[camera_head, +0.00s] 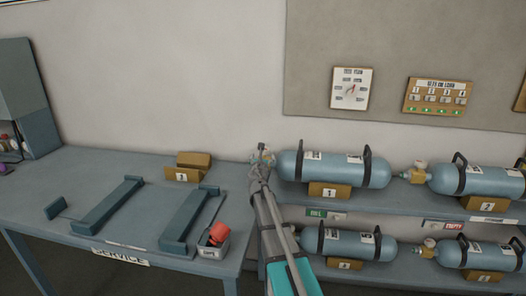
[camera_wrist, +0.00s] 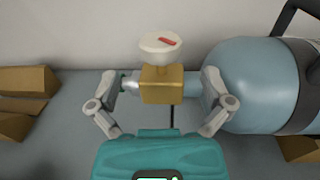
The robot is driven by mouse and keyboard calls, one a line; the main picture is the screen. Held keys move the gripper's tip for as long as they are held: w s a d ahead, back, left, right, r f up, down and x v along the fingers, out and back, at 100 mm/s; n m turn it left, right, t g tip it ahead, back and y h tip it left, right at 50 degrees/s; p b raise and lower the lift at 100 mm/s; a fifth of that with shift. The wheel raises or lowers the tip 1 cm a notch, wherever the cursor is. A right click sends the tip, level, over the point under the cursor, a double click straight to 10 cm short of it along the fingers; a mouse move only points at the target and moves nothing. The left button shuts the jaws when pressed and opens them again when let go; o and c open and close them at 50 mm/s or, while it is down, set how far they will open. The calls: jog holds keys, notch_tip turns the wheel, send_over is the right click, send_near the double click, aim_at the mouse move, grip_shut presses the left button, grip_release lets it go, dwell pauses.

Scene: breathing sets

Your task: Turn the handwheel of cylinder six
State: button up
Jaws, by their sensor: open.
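My gripper (camera_head: 262,162) is open at the valve end of the upper left blue cylinder (camera_head: 345,169), which rests on a block marked 1. In the wrist view, its two fingers (camera_wrist: 161,82) stand apart on either side of a brass valve body (camera_wrist: 162,86). The blue cylinder (camera_wrist: 248,82) lies to the right of the valve. The number on the cylinder's own label is too small to read, so I cannot tell which cylinder is six.
Other cylinders lie at the upper right (camera_head: 480,180) and on the lower shelf (camera_head: 350,245). The wall rises close behind.

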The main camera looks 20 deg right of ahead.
jog(key=shift+x, duration=3.1)
jog(key=shift+c, duration=0.3)
jog(key=c, duration=1.1)
jog(key=shift+o, duration=0.2)
